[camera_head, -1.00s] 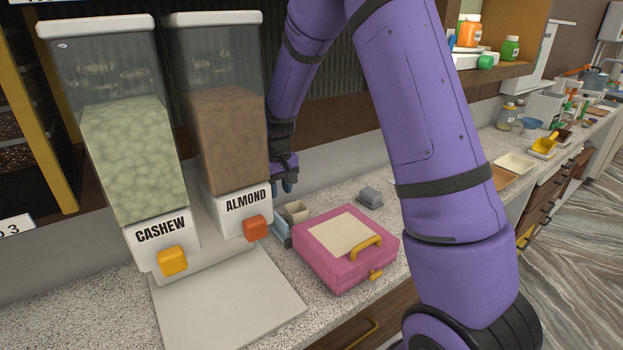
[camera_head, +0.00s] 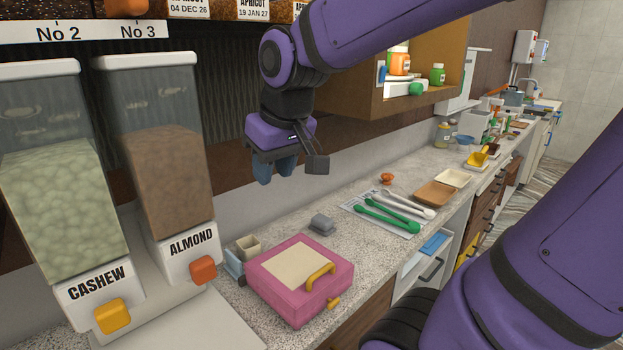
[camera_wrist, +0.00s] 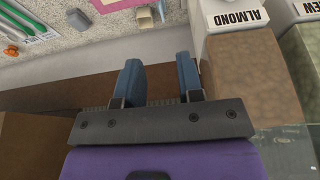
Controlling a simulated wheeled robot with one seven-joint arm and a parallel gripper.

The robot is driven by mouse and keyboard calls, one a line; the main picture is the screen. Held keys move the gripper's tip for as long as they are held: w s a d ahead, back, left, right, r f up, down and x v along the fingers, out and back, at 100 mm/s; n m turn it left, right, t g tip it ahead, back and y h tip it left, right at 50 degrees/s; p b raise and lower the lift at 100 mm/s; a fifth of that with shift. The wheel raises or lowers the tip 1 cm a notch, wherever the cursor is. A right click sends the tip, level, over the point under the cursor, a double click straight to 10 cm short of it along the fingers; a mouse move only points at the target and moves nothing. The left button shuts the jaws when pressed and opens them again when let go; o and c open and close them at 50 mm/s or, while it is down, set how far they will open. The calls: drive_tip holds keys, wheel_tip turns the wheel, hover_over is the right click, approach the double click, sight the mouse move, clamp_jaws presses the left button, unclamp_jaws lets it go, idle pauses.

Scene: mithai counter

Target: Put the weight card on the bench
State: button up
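I cannot make out a weight card for certain in either view. The bench (camera_head: 350,243) is the speckled stone counter running from the dispensers to the far right; part of it also shows in the wrist view (camera_wrist: 92,48). My gripper (camera_head: 275,169) hangs above the back of the bench, right of the almond dispenser (camera_head: 168,190). In the wrist view its two blue fingers (camera_wrist: 160,78) stand apart with nothing between them, so it is open and empty.
A pink case (camera_head: 278,288) with a yellow handle stands on the bench, with a small grey block (camera_head: 322,223) behind it. Green and white tongs (camera_head: 392,212) lie on a mat to the right. A wall cabinet (camera_head: 445,75) juts out right of my gripper.

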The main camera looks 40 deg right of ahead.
drive_tip(key=s+r+t, duration=0.1)
drive_tip(key=s, duration=0.7)
drive_tip(key=shift+o, duration=0.5)
drive_tip(key=shift+s, duration=0.55)
drive_tip(key=g, duration=0.5)
hover_over(234, 257)
drive_tip(key=f, duration=2.7)
drive_tip(key=shift+s+d, duration=0.15)
drive_tip(key=shift+s, duration=0.15)
wheel_tip(234, 257, down, 6)
drive_tip(key=shift+w+f, duration=0.3)
drive_tip(key=shift+f, duration=1.15)
drive_tip(key=shift+w+f, duration=0.1)
drive_tip(key=shift+f, duration=1.2)
